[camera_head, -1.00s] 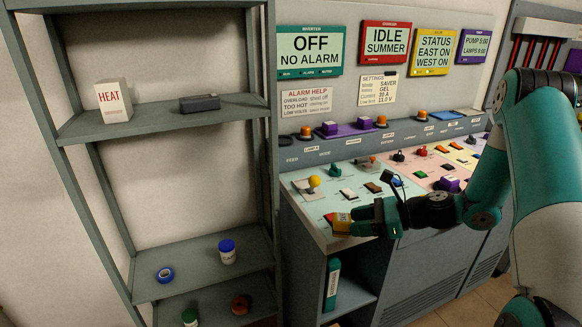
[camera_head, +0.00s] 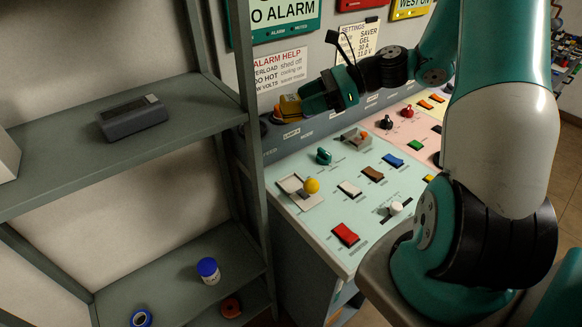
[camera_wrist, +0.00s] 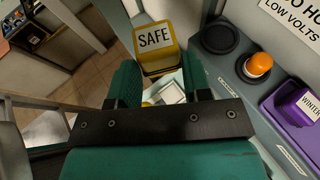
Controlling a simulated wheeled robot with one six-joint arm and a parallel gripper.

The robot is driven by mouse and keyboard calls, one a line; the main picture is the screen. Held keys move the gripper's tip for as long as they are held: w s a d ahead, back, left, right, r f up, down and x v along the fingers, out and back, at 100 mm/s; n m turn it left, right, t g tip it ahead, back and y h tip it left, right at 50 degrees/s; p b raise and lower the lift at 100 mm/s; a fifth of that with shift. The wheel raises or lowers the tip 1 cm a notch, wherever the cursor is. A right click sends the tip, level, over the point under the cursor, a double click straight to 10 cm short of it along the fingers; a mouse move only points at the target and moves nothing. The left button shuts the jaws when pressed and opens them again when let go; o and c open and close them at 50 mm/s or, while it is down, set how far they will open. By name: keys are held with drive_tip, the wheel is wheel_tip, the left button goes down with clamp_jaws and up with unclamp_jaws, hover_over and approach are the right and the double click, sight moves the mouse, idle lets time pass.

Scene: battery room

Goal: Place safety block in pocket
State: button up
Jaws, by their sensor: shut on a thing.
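The safety block (camera_wrist: 155,45), yellow with a white face reading SAFE, is held in my gripper (camera_wrist: 160,85). In the head view the block (camera_head: 290,106) shows as a small yellow piece at the tip of my gripper (camera_head: 304,102). My gripper appears shut on it, over the back ledge of the console, below the ALARM HELP sign. The block looks clear of the panel in the wrist view. A purple holder (camera_wrist: 291,124) with a WINTER block in it is on the ledge at right. I cannot tell which pocket is meant for the safety block.
An orange button (camera_wrist: 259,64) and a black round piece (camera_wrist: 220,37) stand on the ledge close beside the block. A shelf rack (camera_head: 215,100) with a dark device (camera_head: 133,117) stands at left.

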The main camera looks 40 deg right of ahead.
wheel_tip(320, 180, down, 18)
drive_tip(key=shift+s+d+f+p, duration=0.1)
drive_tip(key=shift+p, duration=0.95)
drive_tip(key=shift+f, duration=0.25)
drive_tip(key=shift+f+b, duration=0.45)
drive_tip(key=shift+f, duration=0.2)
drive_tip(key=o, duration=0.8)
drive_tip(key=shift+c, duration=0.2)
drive_tip(key=shift+r, duration=0.1)
